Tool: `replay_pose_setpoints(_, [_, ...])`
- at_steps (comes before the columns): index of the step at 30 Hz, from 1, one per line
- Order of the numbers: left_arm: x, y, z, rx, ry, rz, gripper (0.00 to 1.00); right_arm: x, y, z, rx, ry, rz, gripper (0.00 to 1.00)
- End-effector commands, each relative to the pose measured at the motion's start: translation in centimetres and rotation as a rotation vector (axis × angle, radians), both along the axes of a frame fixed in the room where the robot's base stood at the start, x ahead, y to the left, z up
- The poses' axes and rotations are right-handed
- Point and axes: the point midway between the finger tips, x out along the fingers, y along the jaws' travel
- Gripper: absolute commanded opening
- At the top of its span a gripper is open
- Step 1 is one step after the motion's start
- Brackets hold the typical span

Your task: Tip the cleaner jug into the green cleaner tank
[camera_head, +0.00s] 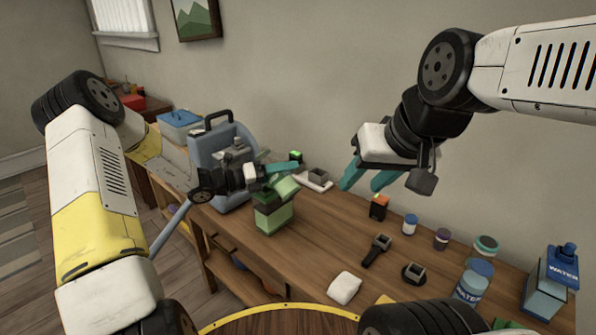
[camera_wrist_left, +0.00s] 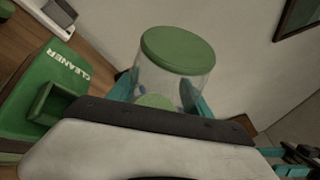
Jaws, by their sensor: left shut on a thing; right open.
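The green cleaner tank (camera_head: 274,216) stands on the wooden table, left of the middle. It also shows at the left of the left wrist view (camera_wrist_left: 60,82), with CLEANER lettering and a square-edged opening. My left gripper (camera_head: 282,170) is above the tank, its teal fingers shut on the cleaner jug (camera_wrist_left: 180,68). The jug looks clear with green ends in the wrist view and lies beside the tank there. I cannot tell its exact tilt or whether it touches the tank. My right gripper (camera_head: 368,178) is open and empty above the table's back edge.
A blue-grey machine (camera_head: 205,146) with a dark handle stands behind my left gripper. A blue WATER tank (camera_head: 542,298) and a WATER jug (camera_head: 472,285) are at the right. Several small items and a white cloth (camera_head: 344,288) lie between; the table (camera_head: 305,250) has bare wood near the middle.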

Motion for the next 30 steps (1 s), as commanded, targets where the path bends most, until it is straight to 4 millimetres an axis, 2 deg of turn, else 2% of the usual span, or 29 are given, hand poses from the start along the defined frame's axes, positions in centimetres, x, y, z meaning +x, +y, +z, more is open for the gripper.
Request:
replay_pose_setpoints(6, [1.2,1.1,2.4,0.250,-0.254,-0.002,0.00,0.0,0.0,0.0,0.000,0.000,0.000,0.43])
replay_pose_setpoints(15, [3.3,3.1,4.9,0.527,-0.529,-0.001,0.00,0.0,0.0,0.0,0.000,0.000,0.000,0.43])
replay_pose_setpoints(21, [4.0,3.9,5.8,0.633,-0.634,-0.002,0.00,0.0,0.0,0.0,0.000,0.000,0.000,0.43])
replay_pose_setpoints(30, [4.2,4.1,6.0,0.661,-0.661,-0.003,0.00,0.0,0.0,0.0,0.000,0.000,0.000,0.43])
